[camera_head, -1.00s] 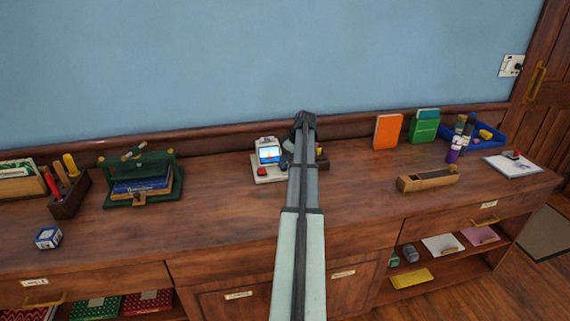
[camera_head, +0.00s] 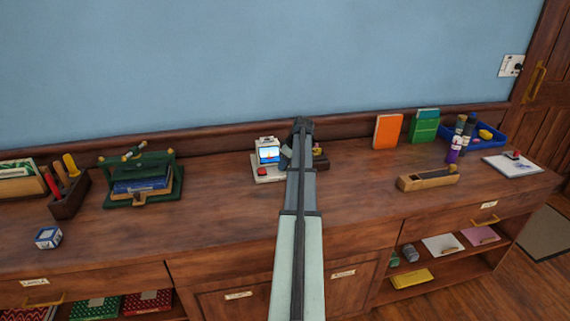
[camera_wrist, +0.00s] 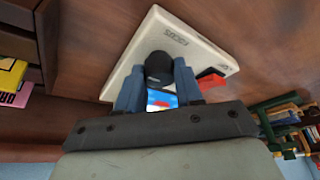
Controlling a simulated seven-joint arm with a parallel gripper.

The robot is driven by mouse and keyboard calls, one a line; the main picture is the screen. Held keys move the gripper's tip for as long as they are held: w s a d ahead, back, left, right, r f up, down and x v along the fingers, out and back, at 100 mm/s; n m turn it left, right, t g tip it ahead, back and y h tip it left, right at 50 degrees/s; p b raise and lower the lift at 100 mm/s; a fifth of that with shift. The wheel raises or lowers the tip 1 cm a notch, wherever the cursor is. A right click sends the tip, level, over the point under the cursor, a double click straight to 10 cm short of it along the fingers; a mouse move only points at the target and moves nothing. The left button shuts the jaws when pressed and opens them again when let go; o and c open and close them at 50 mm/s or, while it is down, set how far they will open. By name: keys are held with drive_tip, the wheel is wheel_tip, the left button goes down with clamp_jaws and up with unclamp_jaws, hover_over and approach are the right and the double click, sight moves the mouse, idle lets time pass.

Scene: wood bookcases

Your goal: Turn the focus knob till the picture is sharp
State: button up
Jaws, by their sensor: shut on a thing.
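A small white device (camera_head: 268,177) stands on the counter against the blue wall, with a little lit screen (camera_head: 268,155) showing a blue, white and red picture. The screen is too small to judge its sharpness. In the wrist view, the device's white base (camera_wrist: 195,60) carries the label FOCUS beside a dark round knob (camera_wrist: 158,66). My gripper (camera_wrist: 158,82) is shut on this knob, one blue finger on each side. Part of the screen shows between the fingers (camera_wrist: 160,101). In the head view my arm hides the knob.
A red button (camera_head: 262,171) sits on the device's base. The counter's front is mostly clear.

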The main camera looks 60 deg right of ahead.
drive_tip(key=c, duration=0.4)
drive_tip(key=shift+m, duration=0.3)
drive_tip(key=shift+a+m+h, duration=0.15)
drive_tip(key=shift+m+h, duration=0.45)
drive_tip(key=shift+m, duration=0.6)
drive_tip(key=shift+m+h, duration=0.6)
drive_tip(key=shift+m, duration=1.2)
drive_tip(key=shift+g, duration=0.3)
drive_tip(key=o, duration=1.1)
drive_tip(key=shift+c, duration=0.2)
